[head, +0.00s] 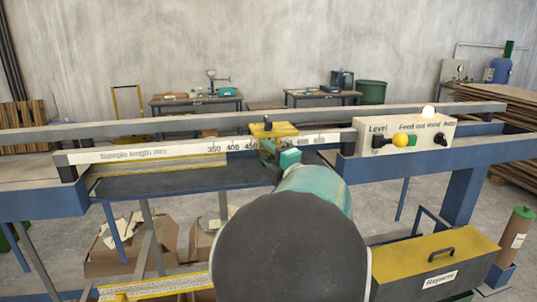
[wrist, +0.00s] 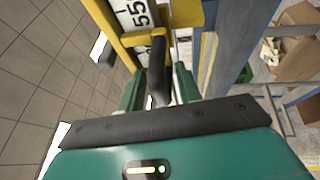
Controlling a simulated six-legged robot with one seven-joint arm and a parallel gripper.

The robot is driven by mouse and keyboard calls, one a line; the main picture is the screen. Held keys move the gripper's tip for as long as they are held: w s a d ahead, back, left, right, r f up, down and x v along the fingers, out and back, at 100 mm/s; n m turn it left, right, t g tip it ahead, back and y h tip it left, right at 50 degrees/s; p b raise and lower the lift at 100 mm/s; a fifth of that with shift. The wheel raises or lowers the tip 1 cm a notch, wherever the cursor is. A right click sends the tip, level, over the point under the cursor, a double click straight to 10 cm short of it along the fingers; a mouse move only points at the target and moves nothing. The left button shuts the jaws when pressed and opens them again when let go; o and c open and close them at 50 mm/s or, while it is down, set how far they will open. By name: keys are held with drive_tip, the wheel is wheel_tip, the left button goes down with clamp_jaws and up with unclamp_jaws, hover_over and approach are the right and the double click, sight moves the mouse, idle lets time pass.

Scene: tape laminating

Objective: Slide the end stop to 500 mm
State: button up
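The end stop (head: 274,130) is a yellow slider on the white sample-length scale (head: 150,154), just right of the printed 450. It covers the marks beneath it in the head view. The wrist view shows its yellow body (wrist: 186,14) beside a printed 55, the rest of the number cut off. A black handle (wrist: 158,65) hangs from the stop. My gripper (wrist: 158,88) has its two green fingers either side of this handle. Whether they press on it is unclear. In the head view my arm hides most of the gripper.
A control box (head: 405,135) with a yellow knob stands at the rail's right. A yellow-topped Rejects box (head: 435,264) is at lower right. Cardboard boxes (head: 130,248) lie below the rail. Work tables (head: 195,102) stand by the far wall. The rail left of the stop looks clear.

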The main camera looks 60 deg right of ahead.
drive_tip(key=v, duration=1.3)
drive_tip(key=shift+s+a, duration=0.15)
drive_tip(key=shift+s, duration=0.2)
drive_tip(key=shift+f, duration=0.1)
